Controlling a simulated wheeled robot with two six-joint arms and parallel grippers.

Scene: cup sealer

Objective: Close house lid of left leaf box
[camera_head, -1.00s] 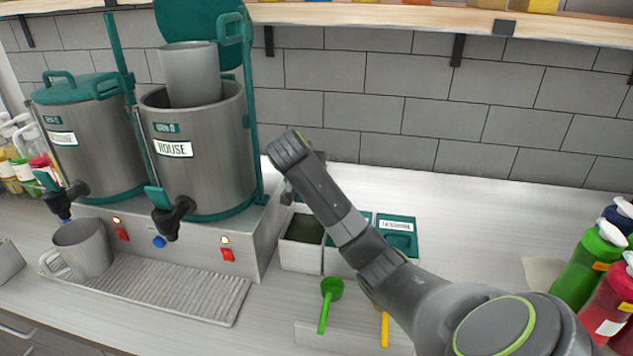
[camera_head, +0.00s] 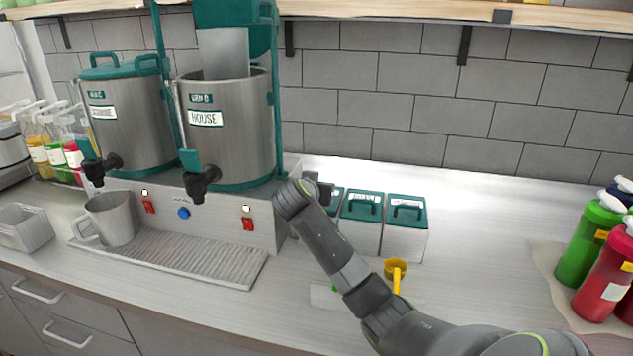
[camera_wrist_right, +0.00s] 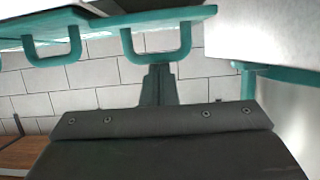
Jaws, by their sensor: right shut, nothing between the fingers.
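The left leaf box is mostly hidden behind my right arm in the head view. A strip of its teal lid (camera_head: 336,199) shows beside the arm. In the upside-down right wrist view, the left lid's handle (camera_wrist_right: 185,42) hangs from a lid that looks about level, in line with its neighbour. Whether it is fully seated cannot be told. My right gripper (camera_wrist_right: 158,82) is shut and empty, close to that handle; contact is unclear. It also shows in the head view (camera_head: 320,188), between the urn and the boxes. My left gripper is out of view.
The middle box (camera_head: 360,235) and right box (camera_head: 404,243) have teal lids on. The HOUSE urn (camera_head: 228,135) stands close left of my gripper. A yellow scoop (camera_head: 396,270) lies in front. The counter right of the boxes is clear up to several bottles (camera_head: 590,240).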

